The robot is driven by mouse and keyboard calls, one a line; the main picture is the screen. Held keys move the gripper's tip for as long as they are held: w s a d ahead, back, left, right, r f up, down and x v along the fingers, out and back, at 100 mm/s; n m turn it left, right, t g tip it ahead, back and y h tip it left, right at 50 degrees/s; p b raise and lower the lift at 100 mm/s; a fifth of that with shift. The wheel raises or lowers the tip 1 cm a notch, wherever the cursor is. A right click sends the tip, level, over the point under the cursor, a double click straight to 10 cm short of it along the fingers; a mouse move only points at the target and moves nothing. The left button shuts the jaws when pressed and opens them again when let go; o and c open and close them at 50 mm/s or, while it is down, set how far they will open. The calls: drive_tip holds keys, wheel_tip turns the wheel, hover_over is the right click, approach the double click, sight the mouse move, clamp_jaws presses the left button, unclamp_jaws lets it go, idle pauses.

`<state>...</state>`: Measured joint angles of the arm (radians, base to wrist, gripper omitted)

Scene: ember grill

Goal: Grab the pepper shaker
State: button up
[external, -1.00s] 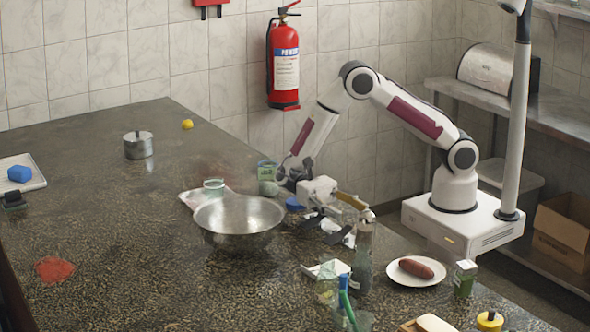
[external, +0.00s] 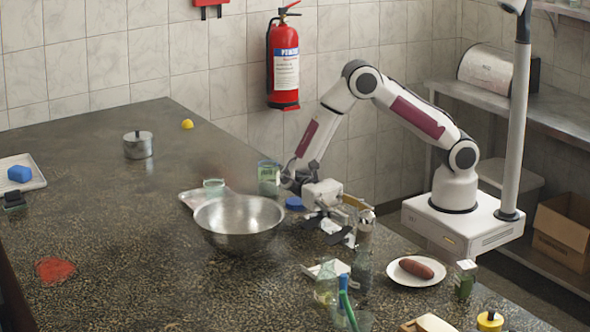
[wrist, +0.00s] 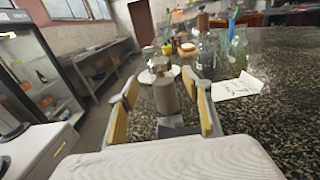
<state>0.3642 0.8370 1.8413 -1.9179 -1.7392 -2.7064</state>
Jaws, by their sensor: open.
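A grey cylindrical shaker with a shiny metal top, which I take to be the pepper shaker (wrist: 166,97), stands upright between my gripper's fingers in the wrist view. My gripper (wrist: 166,108) is open, with one yellow-padded finger on each side of it. I cannot tell whether either pad touches it. In the external view my gripper (external: 345,217) is low over the counter, right of the metal bowl. The shaker's metal top (external: 366,217) shows just beyond the fingers there, and its lower part is hard to separate from the glass bottle in front.
The large metal bowl (external: 238,222) stands left of my gripper. A glass bottle (external: 362,270), a white plate with a sausage (external: 416,268) and a green-labelled container (external: 465,279) stand close by to the right.

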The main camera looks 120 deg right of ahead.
sight(366, 219)
drive_tip(key=shift+a, duration=0.1)
drive_tip(key=shift+a+r, duration=0.2)
drive_tip(key=shift+a, duration=2.3)
drive_tip(key=c, duration=1.4)
